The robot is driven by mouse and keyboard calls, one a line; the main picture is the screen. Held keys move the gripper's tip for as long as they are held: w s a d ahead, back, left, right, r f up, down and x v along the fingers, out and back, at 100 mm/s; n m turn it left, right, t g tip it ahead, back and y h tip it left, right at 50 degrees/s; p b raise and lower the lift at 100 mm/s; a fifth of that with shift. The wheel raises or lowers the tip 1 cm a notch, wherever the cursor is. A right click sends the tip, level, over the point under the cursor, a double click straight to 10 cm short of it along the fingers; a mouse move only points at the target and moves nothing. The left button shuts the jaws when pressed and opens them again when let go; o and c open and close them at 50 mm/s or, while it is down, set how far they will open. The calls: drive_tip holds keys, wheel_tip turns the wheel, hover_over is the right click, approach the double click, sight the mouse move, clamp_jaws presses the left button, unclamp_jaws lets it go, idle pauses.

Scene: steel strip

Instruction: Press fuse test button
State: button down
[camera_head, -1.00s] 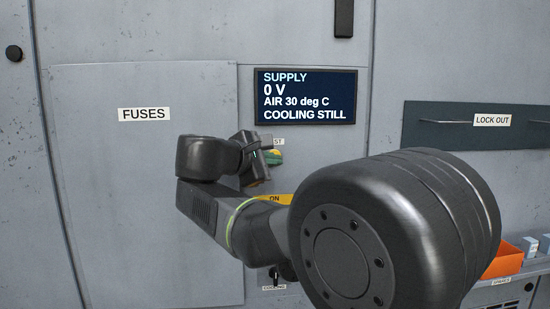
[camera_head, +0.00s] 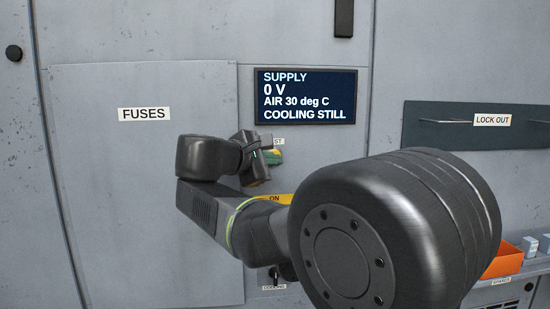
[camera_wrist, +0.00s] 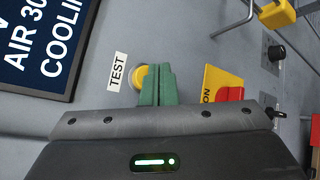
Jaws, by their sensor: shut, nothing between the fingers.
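The yellow round test button (camera_wrist: 139,77) is on the grey panel beside the TEST label (camera_wrist: 117,71) in the wrist view. My gripper (camera_wrist: 158,70) has its green fingers shut together with nothing between them. The fingertips overlap the right side of the button in that view. I cannot tell whether they touch it or are just in front of it. In the head view, my gripper (camera_head: 274,157) is at the panel below the display, and my wrist and fingers hide most of the button and label.
The display (camera_head: 305,96) reads SUPPLY 0 V, AIR 30 deg C, COOLING STILL. A yellow plate marked ON with a red handle (camera_wrist: 230,95) is close to the right of my fingers. The fuses door (camera_head: 145,200) is closed. An orange bin (camera_head: 503,262) is at lower right.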

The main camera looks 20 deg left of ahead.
drive_tip(key=shift+w, duration=0.1)
idle(0.5)
drive_tip(key=shift+w+a, duration=0.2)
drive_tip(key=shift+w, duration=0.05)
drive_tip(key=shift+w+a+p, duration=0.35)
drive_tip(key=shift+w+p, duration=0.15)
drive_tip(key=shift+w, duration=0.05)
idle(0.9)
drive_tip(key=shift+s, duration=0.1)
drive_tip(key=shift+s+d+b, duration=0.3)
drive_tip(key=shift+s+d, duration=0.25)
drive_tip(key=shift+s, duration=0.2)
drive_tip(key=shift+s+d+b, duration=0.15)
drive_tip(key=shift+s+d, duration=0.3)
drive_tip(key=shift+s, duration=0.25)
drive_tip(key=shift+s+d+b, duration=0.2)
drive_tip(key=shift+s+d, duration=0.2)
drive_tip(key=shift+s, duration=0.35)
drive_tip(key=shift+s+d+b, duration=0.15)
drive_tip(key=shift+s+d, duration=0.3)
drive_tip(key=shift+s, duration=0.25)
drive_tip(key=shift+w, duration=0.1)
